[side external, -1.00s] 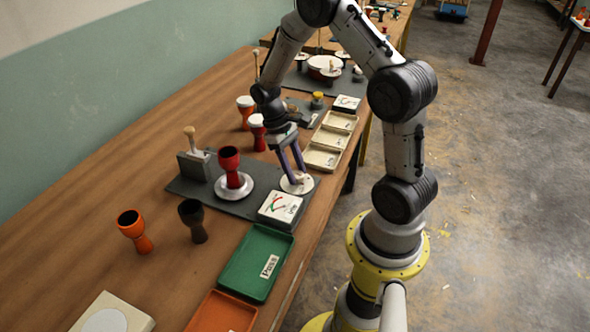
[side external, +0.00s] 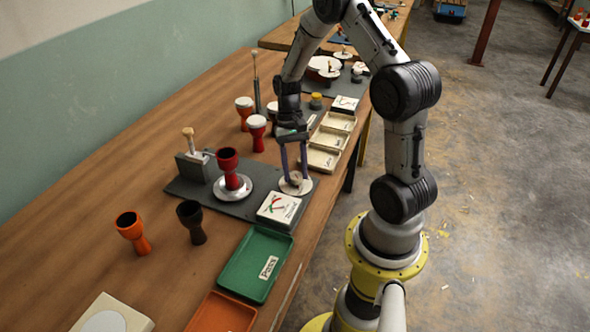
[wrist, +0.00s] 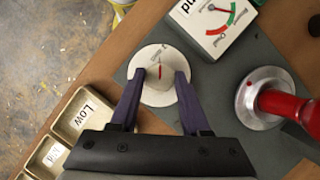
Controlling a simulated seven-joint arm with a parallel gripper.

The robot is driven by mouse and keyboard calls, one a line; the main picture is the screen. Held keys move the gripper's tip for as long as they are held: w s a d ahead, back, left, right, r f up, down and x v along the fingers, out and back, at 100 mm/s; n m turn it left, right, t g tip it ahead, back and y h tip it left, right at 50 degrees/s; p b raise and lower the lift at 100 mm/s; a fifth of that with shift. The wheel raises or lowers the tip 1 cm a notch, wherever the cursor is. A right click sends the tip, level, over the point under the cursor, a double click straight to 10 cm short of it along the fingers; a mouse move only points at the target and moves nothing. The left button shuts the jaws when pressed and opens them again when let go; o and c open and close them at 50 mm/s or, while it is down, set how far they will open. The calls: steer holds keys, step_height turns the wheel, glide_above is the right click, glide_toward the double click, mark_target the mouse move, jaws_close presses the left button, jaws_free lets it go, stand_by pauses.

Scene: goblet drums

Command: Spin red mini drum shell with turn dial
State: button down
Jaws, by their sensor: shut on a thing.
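The red mini drum shell (side external: 229,168) stands upright on a round silver turntable plate (side external: 220,194) on a dark grey base. In the wrist view, part of the red shell (wrist: 285,103) shows at the right, on the silver plate (wrist: 246,92). The turn dial (side external: 283,189) is a pale round disc at the right of the same base; in the wrist view the disc (wrist: 160,99) has a red mark and small print. My gripper (wrist: 160,74) is above the dial with its two purple fingers shut on the dial's raised middle. The grip itself is partly hidden in the side view (side external: 295,178).
A white gauge box (side external: 279,208) with red and green arcs stands beside the dial. A green tray (side external: 240,254), an orange tray (side external: 222,313) and beige trays (side external: 323,159) line the table edge. Orange (side external: 131,228) and black (side external: 192,222) drum shells stand at the left.

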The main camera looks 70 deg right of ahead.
stand_by(0.3)
steer(key=shift+c, duration=1.8)
jaws_free()
steer(key=v, duration=1.4)
steer(key=shift+s, duration=0.15)
